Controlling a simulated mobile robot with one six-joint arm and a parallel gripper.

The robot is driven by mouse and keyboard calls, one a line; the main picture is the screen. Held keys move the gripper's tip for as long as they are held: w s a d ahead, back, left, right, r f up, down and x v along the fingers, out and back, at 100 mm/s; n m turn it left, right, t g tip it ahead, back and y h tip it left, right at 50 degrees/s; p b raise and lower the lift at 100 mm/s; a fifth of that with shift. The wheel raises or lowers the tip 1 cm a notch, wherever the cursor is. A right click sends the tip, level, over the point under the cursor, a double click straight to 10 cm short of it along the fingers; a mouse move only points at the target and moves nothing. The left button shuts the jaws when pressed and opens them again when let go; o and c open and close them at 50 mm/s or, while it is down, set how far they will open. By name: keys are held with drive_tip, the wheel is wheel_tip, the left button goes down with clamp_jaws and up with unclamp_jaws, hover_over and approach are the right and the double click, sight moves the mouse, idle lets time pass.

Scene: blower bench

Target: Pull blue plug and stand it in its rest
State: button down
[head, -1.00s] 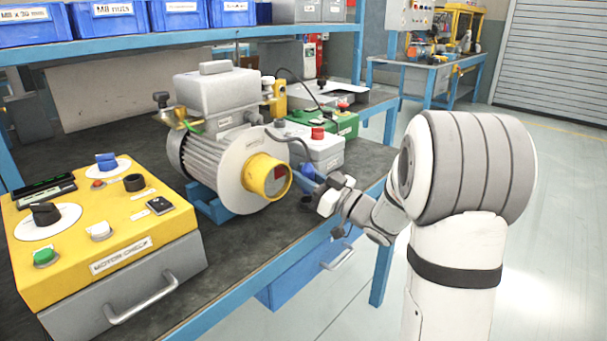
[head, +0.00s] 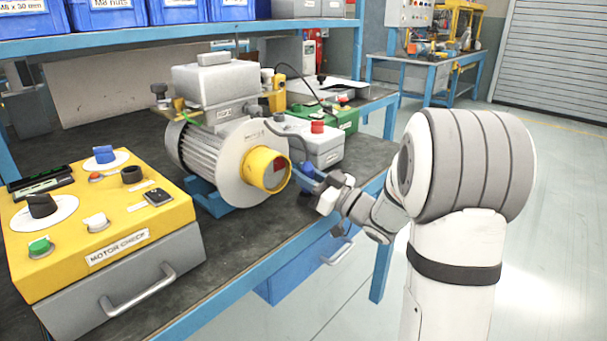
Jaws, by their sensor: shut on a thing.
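The blue plug (head: 308,173) shows at the front of the bench, just right of the motor's yellow end ring. A dark cable (head: 292,131) runs down towards it from the grey box behind. My gripper (head: 318,185) is shut on the blue plug, coming from the right, near the bench's front edge. The fingers hide part of the plug, and I cannot tell whether it is seated in a socket or free. I cannot make out its rest.
The grey motor (head: 205,150) with its yellow ring (head: 255,168) stands close left of my gripper. A grey box with a red button (head: 318,148) and a green box (head: 345,119) are behind. The yellow motor check panel (head: 70,250) is at left. Bare bench lies in front of the motor.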

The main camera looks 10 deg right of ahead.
drive_tip(key=shift+f+b, duration=0.85)
drive_tip(key=shift+f, duration=0.3)
drive_tip(key=c, duration=1.1)
unclamp_jaws()
drive_tip(key=p+v, duration=0.1)
drive_tip(key=v, duration=0.7)
drive_tip(key=shift+p, duration=0.3)
